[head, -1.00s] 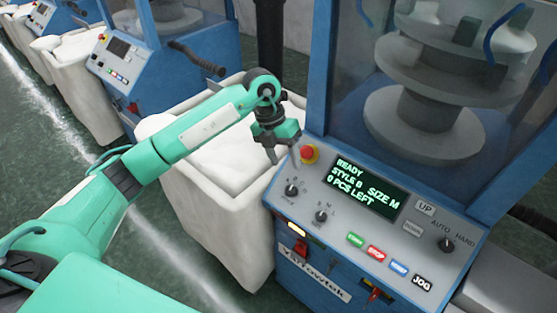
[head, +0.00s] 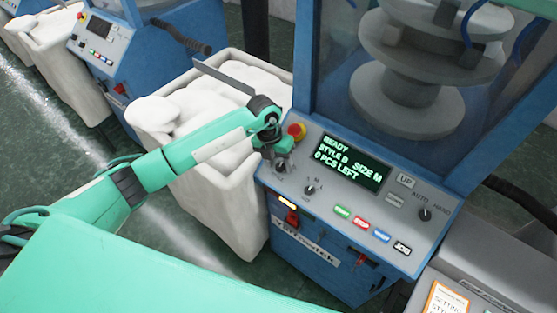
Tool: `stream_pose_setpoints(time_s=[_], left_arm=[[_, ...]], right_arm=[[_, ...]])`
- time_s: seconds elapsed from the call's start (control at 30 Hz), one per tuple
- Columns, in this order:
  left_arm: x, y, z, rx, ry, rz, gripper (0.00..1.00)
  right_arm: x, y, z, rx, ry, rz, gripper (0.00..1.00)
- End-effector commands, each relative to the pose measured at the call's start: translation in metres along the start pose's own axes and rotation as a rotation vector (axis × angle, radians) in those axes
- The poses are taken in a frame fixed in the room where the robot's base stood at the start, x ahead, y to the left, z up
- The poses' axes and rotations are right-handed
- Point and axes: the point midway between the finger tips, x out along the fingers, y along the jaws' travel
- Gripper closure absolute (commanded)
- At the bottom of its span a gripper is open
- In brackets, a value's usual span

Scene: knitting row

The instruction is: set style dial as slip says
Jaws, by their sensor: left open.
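The style dial (head: 281,168) is the left knob on the machine's grey control panel (head: 330,215), below the red stop button. My left gripper (head: 281,163) is over this dial, pointing down with its jaws open. It hides much of the knob and its letters, so I cannot tell the pointer's direction or whether the fingers touch it. The green-lit screen (head: 348,162) reads READY, STYLE B, SIZE M, 0 PCS LEFT. An orange-bordered slip (head: 447,300) shows at the bottom right. It is cut off, and its style letter is not readable. My right gripper is not in view.
The red stop button (head: 297,131) is close beside my left gripper. The size dial (head: 309,190) is just right of it. Coloured buttons (head: 361,223) and the auto/hand knob (head: 425,214) are farther right. A white bin (head: 215,190) stands left of the machine.

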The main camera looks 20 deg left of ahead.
Motion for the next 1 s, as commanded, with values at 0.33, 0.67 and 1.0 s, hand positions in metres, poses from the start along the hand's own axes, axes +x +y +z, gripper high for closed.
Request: stream_pose_setpoints(time_s=[0.33,0.67,1.0], left_arm=[[0.007,0.001,0.000,0.000,0.000,0.001,0.49],[0.007,0.000,0.000,0.000,0.000,0.001,0.93],[0.011,-0.001,0.001,0.174,0.004,0.132,0.93]], right_arm=[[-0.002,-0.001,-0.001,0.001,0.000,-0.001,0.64],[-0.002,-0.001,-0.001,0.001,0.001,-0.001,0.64],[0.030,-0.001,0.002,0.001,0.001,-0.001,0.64]])
